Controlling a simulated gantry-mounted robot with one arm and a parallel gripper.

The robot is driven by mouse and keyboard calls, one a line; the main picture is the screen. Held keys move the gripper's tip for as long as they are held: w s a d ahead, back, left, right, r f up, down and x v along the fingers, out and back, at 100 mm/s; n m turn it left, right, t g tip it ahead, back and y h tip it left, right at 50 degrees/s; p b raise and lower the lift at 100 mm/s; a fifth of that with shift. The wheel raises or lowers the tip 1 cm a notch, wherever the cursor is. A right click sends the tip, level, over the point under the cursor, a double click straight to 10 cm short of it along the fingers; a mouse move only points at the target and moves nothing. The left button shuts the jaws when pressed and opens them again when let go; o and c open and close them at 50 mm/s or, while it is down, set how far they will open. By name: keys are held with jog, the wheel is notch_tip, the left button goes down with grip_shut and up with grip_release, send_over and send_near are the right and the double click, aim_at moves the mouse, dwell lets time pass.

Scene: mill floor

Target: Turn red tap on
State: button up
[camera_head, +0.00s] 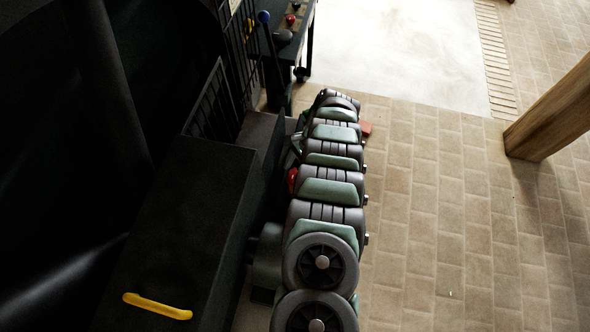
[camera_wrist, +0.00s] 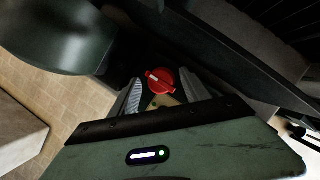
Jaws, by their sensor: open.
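The red tap (camera_wrist: 160,80) has a round red handle with a pale bar across it. It shows in the wrist view, just beyond and between the fingertips of my gripper (camera_wrist: 160,92). The fingers are apart, one on each side of the tap in the picture; I cannot tell whether either touches it. A tan or brass-coloured part (camera_wrist: 162,101) shows below the handle. In the head view my arm hides most of this area. A small red patch (camera_head: 292,180) shows at my arm's left edge; I cannot tell whether it is the tap.
A dark box with a yellow handle (camera_head: 157,306) stands left of my arm. Beyond it are a dark grille (camera_head: 206,105) and a bench with knobs (camera_head: 290,22). A wooden post (camera_head: 552,112) stands at the right. The tiled floor (camera_head: 440,220) between is clear.

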jog(key=shift+c, duration=0.3)
grip_shut()
